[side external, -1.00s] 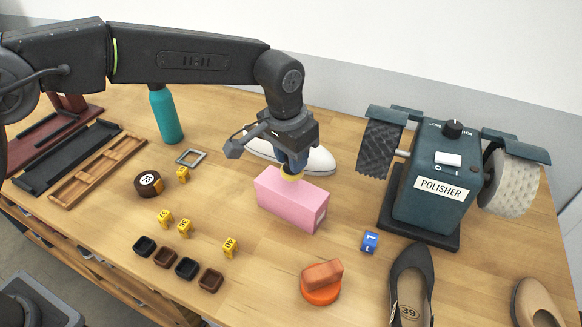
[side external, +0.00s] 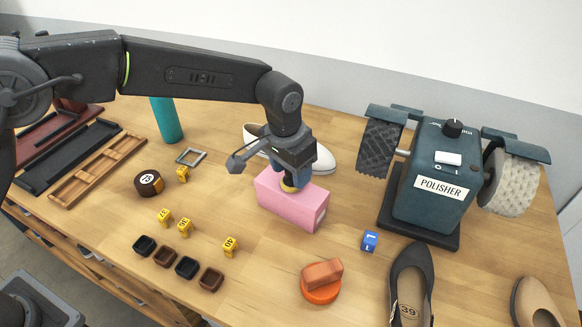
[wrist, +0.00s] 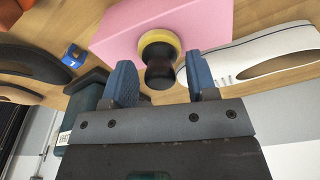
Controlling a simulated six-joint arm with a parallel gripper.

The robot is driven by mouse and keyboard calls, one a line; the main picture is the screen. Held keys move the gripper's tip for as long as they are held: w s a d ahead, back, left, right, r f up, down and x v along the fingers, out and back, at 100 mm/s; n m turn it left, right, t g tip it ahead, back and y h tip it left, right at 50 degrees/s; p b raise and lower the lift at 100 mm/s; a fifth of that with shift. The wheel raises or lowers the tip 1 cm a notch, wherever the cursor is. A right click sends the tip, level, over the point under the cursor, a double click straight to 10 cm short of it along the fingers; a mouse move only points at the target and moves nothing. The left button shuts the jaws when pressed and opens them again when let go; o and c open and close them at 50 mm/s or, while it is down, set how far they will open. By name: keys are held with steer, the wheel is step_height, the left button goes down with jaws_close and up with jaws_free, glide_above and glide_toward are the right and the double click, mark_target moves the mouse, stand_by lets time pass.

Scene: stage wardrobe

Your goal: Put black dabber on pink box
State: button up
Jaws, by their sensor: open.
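The black dabber (wrist: 160,72) has a dark knob and a yellow ring at its base. It stands on the top face of the pink box (wrist: 118,28), near one long edge in the wrist view. In the side view only its yellow part (side external: 289,187) shows clearly, on top of the box (side external: 300,209); my gripper hides the rest. My gripper (side external: 291,174) is directly over the box. Its blue fingers (wrist: 160,62) are spread on either side of the dabber's knob, with a gap at each side.
A white shoe (side external: 322,160) lies just behind the box. The polisher (side external: 433,190) stands to the right, with a blue numbered block (side external: 370,241) before it. An orange dabber-like piece (side external: 321,283) and a black shoe (side external: 410,285) are in front. Several yellow blocks and small cups lie left.

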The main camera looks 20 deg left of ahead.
mark_target(285, 183)
steer(key=shift+r, duration=0.1)
step_height(285, 183, up, 12)
steer(key=s, duration=0.1)
steer(key=shift+s+a, duration=0.2)
steer(key=shift+a, duration=0.1)
steer(key=s+a+r+n+t, duration=0.1)
steer(key=s+a+r, duration=0.35)
steer(key=a, duration=0.25)
steer(key=s+a+r+n+t, duration=0.1)
steer(key=s+a+r, duration=0.2)
steer(key=s+a, duration=0.35)
steer(key=s+a+f+n+t, duration=0.1)
steer(key=s+a+f, duration=0.2)
steer(key=s+a, duration=0.2)
steer(key=s+a+f+n+t, duration=0.1)
steer(key=s+a+f, duration=0.2)
steer(key=s+a, duration=0.3)
steer(key=s, duration=0.3)
steer(key=shift+s+f+y, duration=0.15)
steer(key=shift+f+y, duration=0.05)
steer(key=shift+y, duration=0.1)
